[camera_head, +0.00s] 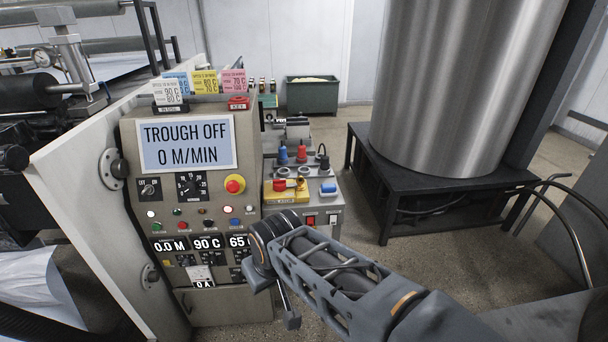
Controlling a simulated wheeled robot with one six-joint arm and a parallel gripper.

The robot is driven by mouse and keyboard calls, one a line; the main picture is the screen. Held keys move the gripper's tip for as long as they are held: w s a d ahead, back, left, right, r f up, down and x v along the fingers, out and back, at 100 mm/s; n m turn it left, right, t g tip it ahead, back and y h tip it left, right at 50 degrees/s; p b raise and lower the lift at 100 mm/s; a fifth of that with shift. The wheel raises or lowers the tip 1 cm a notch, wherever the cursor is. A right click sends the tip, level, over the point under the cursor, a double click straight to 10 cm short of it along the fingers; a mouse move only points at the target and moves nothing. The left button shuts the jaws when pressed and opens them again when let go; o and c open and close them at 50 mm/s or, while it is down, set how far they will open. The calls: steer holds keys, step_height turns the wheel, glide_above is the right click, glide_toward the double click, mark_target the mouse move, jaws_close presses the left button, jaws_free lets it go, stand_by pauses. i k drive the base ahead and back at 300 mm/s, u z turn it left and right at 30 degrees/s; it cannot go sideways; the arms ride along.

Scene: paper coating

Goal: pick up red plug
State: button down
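A small red plug (301,154) stands upright on the grey bench unit right of the control panel. A blue plug (282,154) is to its left and a black plug (322,159) to its right. My arm reaches in from the lower right, with its end in front of the control panel's lower right side. My gripper (272,298) hangs low there, below and in front of the red plug and well apart from it. Its fingers show only partly, so their opening is unclear. I see nothing held in it.
The control panel (146,206) rises at left with a sign and buttons. A yellow block (284,196) and a blue cylinder (328,188) sit in front of the plugs. A large steel drum (455,80) on a black stand (440,190) is at right. Floor shows between.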

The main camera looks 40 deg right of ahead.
mark_target(302, 149)
steer(key=k, duration=0.6)
steer(key=z, duration=0.6)
steer(key=i, duration=0.55)
steer(key=z, duration=0.6)
steer(key=i, duration=1.35)
steer(key=u, duration=0.6)
